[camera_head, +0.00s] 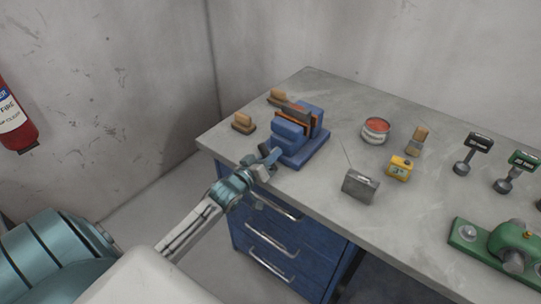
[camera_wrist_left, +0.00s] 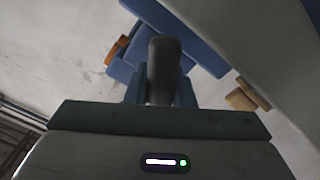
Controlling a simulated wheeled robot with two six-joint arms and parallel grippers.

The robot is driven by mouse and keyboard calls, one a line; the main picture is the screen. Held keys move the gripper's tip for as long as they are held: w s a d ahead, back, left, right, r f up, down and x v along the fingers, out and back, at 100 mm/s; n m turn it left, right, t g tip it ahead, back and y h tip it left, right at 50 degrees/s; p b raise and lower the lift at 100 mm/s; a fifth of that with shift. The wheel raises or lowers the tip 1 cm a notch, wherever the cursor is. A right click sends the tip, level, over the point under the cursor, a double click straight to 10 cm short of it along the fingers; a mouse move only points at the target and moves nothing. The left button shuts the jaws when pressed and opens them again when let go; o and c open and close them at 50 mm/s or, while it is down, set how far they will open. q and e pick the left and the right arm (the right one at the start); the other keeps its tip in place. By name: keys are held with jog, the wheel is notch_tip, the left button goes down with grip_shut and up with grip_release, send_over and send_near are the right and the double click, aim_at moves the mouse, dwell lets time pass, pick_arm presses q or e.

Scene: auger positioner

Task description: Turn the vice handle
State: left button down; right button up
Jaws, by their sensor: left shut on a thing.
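The blue vice (camera_head: 298,133) stands on the workbench near its left front corner, with an orange and dark piece between or on its jaws. In the left wrist view the blue vice body (camera_wrist_left: 180,25) fills the top middle. My left gripper (camera_head: 268,156) is at the front of the vice and is shut on the vice handle. The handle (camera_wrist_left: 163,68) shows as a dark, rounded bar in the middle of the left wrist view, rising from the gripper. The head view is too small to show the handle clearly. My right gripper is not in view.
The grey bench top (camera_head: 330,165) also holds a grey radio (camera_head: 361,186), a yellow device (camera_head: 399,168), a red-topped can (camera_head: 376,130), brushes (camera_head: 243,123) and a green machine (camera_head: 500,245). Blue drawers (camera_head: 275,245) stand below. A fire extinguisher (camera_head: 14,120) hangs at left.

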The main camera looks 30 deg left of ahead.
pick_arm(q)
jog(key=m+b, duration=0.1)
jog(key=m, duration=0.1)
jog(key=shift+m, duration=1.4)
jog(key=c, duration=1.2)
grip_release()
jog(key=shift+o, duration=0.2)
